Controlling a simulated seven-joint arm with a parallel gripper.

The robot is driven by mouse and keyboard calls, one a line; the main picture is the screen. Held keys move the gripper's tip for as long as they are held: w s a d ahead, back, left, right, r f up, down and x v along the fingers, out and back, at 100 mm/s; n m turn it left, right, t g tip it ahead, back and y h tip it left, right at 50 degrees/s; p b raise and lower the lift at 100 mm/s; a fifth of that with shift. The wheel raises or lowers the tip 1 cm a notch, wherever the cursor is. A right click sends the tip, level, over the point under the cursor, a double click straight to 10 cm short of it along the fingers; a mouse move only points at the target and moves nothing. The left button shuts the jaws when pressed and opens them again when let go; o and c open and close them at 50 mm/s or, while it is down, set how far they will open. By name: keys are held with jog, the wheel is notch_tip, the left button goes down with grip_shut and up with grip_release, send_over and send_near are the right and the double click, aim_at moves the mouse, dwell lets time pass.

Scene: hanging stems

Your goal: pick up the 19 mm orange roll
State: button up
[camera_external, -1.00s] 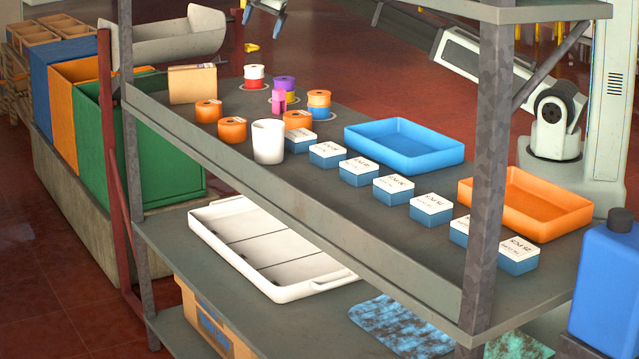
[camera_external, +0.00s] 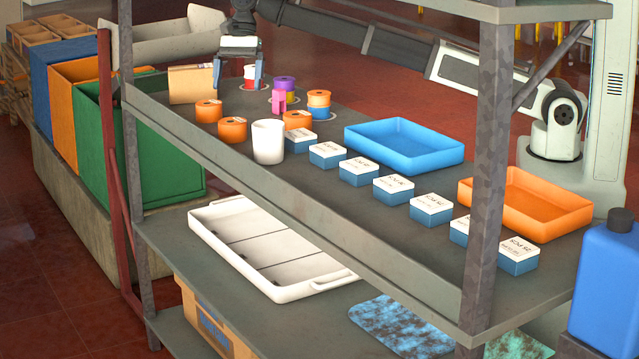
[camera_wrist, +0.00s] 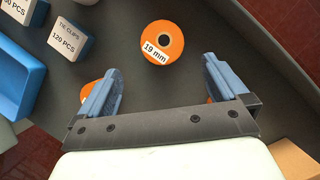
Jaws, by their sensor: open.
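The 19 mm orange roll (camera_wrist: 155,53) lies flat on the dark shelf, its white label reading "19 mm" in the wrist view. Its position matches the front-left orange roll (camera_external: 232,130) in the external view, where the label is not legible. My gripper (camera_external: 238,88) is open and empty, hanging above the left part of the shelf. In the wrist view my gripper's two blue fingers (camera_wrist: 163,78) are spread wide. The roll is ahead of them, not between them. Orange pieces of other rolls show partly hidden behind each finger.
Other orange rolls (camera_external: 209,111) (camera_external: 297,120), a white cup (camera_external: 268,143) and stacked rolls (camera_external: 318,103) stand nearby. A cardboard box (camera_external: 192,84) stands at the left end. Blue-and-white boxes (camera_external: 359,173) and a blue tray (camera_external: 405,158) are to the right. Shelf posts stand in front.

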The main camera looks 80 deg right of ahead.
aim_at(232, 121)
jog(key=shift+x, duration=5.6)
jog(key=shift+w+d, duration=0.1)
jog(key=shift+w, duration=0.1)
jog(key=shift+c, duration=0.5)
jog(key=c, duration=1)
jog(key=shift+r, duration=0.1)
